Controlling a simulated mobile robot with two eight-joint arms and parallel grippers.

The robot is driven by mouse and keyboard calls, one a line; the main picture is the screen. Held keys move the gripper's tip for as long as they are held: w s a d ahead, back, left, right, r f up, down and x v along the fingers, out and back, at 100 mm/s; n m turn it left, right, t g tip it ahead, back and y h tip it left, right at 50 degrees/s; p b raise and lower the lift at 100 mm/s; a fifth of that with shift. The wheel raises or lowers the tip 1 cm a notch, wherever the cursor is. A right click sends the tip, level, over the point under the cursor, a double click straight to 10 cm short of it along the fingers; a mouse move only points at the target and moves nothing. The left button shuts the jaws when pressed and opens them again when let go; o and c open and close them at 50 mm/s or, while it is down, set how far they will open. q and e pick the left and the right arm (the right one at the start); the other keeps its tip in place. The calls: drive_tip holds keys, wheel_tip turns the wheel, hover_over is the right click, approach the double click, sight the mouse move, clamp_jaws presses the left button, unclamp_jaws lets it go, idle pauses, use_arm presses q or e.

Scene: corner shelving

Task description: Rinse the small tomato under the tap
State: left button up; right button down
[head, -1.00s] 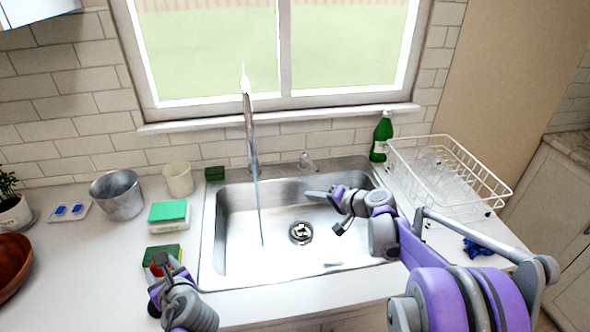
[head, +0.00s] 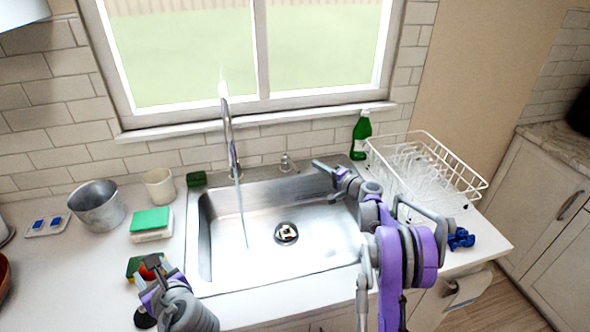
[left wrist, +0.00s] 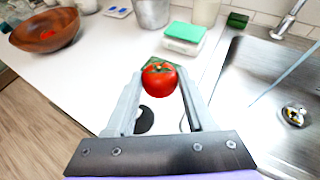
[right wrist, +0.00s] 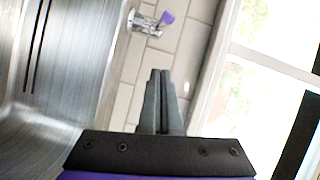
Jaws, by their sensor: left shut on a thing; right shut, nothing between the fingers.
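A red tomato with a green stem (left wrist: 158,82) is between the fingertips of my left gripper (left wrist: 160,90), which is shut on it above the counter, left of the sink. In the head view my left gripper (head: 155,268) partly hides the tomato. The tap (head: 228,130) is running, and a thin stream of water (head: 241,215) falls into the steel sink (head: 265,255). My right gripper (head: 322,168) is shut and empty over the sink's back right part. In the right wrist view its fingers (right wrist: 160,75) are together, apart from a chrome fitting (right wrist: 148,22).
A wooden bowl (left wrist: 30,42) with something red inside stands at the left. A metal pot (head: 97,208), a cream cup (head: 160,186) and a green-topped white box (head: 150,222) stand left of the sink. A dish rack (head: 430,165) and green bottle (head: 361,136) stand right.

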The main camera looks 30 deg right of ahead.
sight(300, 172)
use_arm(q)
drive_tip(key=shift+w+r, duration=0.1)
drive_tip(key=shift+r, duration=0.4)
use_arm(e)
drive_tip(key=a, duration=0.1)
drive_tip(key=w+a, duration=0.1)
drive_tip(key=a, duration=0.2)
drive_tip(key=shift+w+a+f, duration=0.15)
drive_tip(key=shift+w+f, duration=0.1)
drive_tip(key=shift+f, duration=0.15)
use_arm(q)
drive_tip(key=shift+r, duration=0.1)
use_arm(e)
drive_tip(key=shift+s+a, duration=0.15)
drive_tip(key=shift+a, duration=1.2)
